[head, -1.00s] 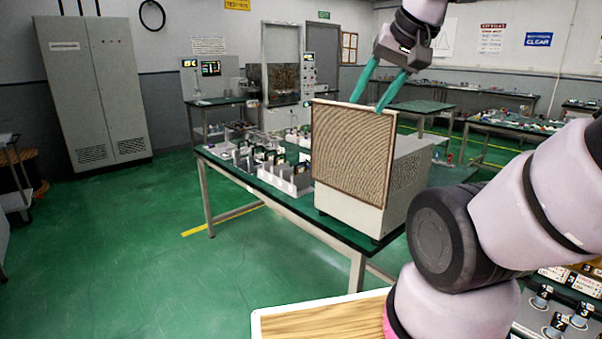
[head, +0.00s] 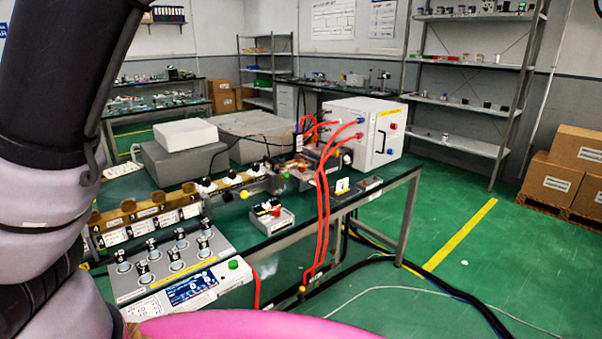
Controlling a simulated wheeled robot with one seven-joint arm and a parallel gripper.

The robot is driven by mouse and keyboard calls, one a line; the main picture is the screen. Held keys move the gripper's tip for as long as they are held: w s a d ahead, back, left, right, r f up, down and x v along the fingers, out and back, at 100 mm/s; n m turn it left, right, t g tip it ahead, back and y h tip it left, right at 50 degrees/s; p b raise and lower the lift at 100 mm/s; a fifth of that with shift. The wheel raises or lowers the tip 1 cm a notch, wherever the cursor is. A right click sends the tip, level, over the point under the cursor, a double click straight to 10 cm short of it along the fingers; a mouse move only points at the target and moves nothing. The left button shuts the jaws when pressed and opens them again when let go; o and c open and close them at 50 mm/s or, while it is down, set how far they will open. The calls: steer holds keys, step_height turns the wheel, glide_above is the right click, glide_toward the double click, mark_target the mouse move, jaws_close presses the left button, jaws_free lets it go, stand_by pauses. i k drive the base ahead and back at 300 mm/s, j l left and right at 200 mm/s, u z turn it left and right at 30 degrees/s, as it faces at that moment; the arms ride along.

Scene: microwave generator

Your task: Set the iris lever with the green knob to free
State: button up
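A small green spot (head: 285,175), which may be the green knob, shows on the metal assembly at the middle of the bench. It is too small to tell which way its lever points. A yellow knob (head: 244,194) hangs lower on the same row of parts, to the left.
A control box with a screen (head: 190,288) and several switches stands at the front left of the bench. Red cables (head: 322,205) hang over the front edge beside a white cabinet (head: 362,135). Green floor (head: 450,285) is open at right, with cables across part of it.

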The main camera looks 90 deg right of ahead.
mark_target(287, 175)
steer(key=z, duration=3.05)
steer(key=i+l+u, duration=0.1)
steer(key=l, duration=0.2)
steer(key=i+l+u, duration=0.1)
steer(key=l, duration=0.25)
steer(key=i, duration=0.1)
